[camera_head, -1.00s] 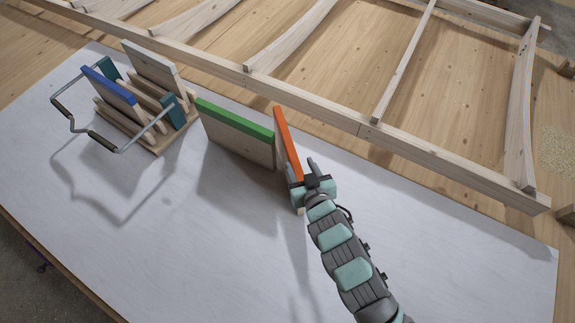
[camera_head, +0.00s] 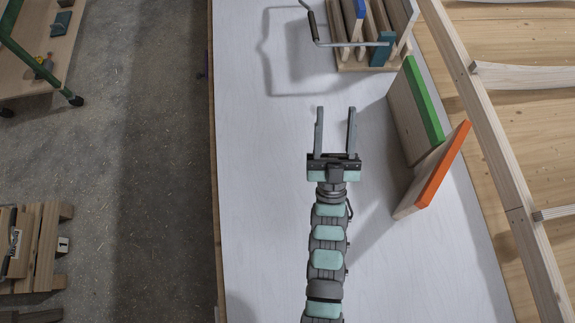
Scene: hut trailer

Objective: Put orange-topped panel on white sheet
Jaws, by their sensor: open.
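The orange-topped panel (camera_head: 434,175) stands on edge, a little tilted, on the white sheet (camera_head: 270,180), right of my gripper. Its wooden face is mostly turned away and its orange edge is uppermost. It stands close to the green-topped panel (camera_head: 410,115); I cannot tell whether the two touch. My gripper (camera_head: 335,115) is open and empty over the white sheet, with its two fingers pointing away toward the rack. It is apart from both panels.
A wooden rack (camera_head: 370,58) with a handle (camera_head: 315,25), a blue-topped panel (camera_head: 353,22) and other panels stands at the far end. A wooden frame beam (camera_head: 500,165) runs along the right. The sheet's left edge borders the floor (camera_head: 150,170). The near sheet is clear.

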